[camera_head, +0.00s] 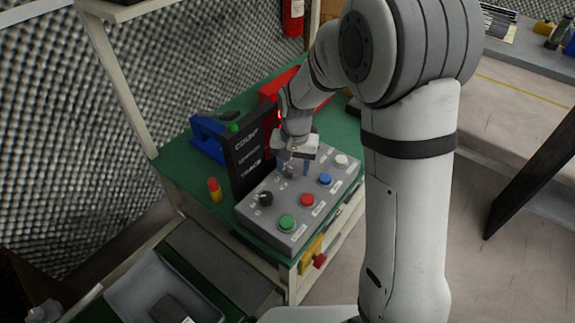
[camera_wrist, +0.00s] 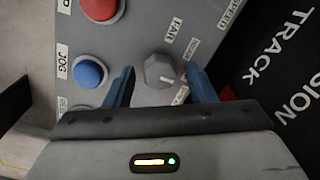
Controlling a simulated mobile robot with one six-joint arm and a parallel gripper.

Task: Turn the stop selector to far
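The stop selector (camera_wrist: 158,70) is a grey knob with a white pointer mark on the grey control panel (camera_head: 258,218). In the wrist view the mark points to the lower right, toward a partly hidden label. The FAR label (camera_wrist: 173,29) is above the knob. My gripper (camera_wrist: 160,68) is open, with one blue finger on each side of the knob and a visible gap to both. In the head view my gripper (camera_head: 292,168) is low over the panel's back row, where the selector is partly hidden.
The panel also has a black knob (camera_head: 265,198), a green button (camera_head: 287,222), a red button (camera_head: 307,200), a blue button (camera_head: 325,179) and a white button (camera_head: 342,160). A black sign board (camera_head: 245,158) stands upright close behind the panel.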

